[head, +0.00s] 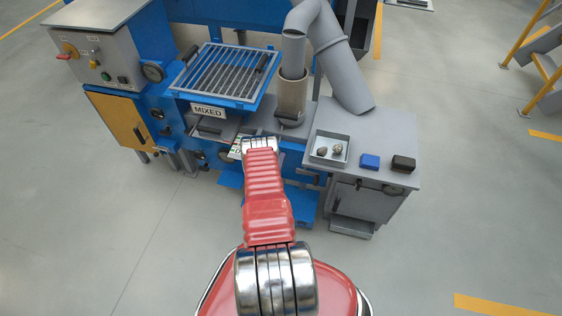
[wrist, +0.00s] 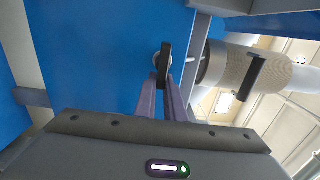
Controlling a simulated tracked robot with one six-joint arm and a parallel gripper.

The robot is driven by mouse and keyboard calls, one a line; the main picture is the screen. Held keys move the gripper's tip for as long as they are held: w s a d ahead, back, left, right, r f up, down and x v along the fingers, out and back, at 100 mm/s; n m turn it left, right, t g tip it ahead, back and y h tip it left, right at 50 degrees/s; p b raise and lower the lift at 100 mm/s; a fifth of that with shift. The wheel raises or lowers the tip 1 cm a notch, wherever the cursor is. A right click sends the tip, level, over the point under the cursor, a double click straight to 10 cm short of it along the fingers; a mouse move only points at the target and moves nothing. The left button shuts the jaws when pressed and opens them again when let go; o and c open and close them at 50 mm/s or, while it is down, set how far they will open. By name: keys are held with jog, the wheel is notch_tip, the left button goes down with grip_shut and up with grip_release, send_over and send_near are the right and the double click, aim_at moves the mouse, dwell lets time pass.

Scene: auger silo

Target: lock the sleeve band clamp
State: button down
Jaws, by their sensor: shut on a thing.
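The beige sleeve (head: 291,97) hangs under the grey pipe in the head view. It also shows at the right of the wrist view (wrist: 232,68), with a dark bar (wrist: 252,78) on its side. My gripper (wrist: 166,84) is shut on a narrow dark handle (wrist: 165,60) with a round metal part behind it. A thin light rod runs from there towards the sleeve's end. I cannot tell whether this handle belongs to the band clamp. In the head view my arm hides the fingertips and the handle.
A blue machine with a grated hopper (head: 226,73) and a MIXED label stands left of the sleeve. The grey cabinet (head: 385,130) at right carries a tray (head: 329,160) of small lumps, a blue block (head: 370,161) and a black block (head: 403,163). The floor in front is clear.

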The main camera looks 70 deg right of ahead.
jog(key=shift+s+f, duration=0.2)
jog(key=shift+s, duration=0.05)
jog(key=c, duration=2.2)
grip_release()
jog(key=o, duration=0.4)
jog(key=shift+w+r, duration=0.1)
jog(key=shift+w, duration=0.05)
jog(key=shift+c, duration=0.2)
jog(key=shift+a, duration=0.1)
jog(key=s+a, duration=0.2)
jog(key=a, duration=1.1)
jog(key=shift+a, duration=0.3)
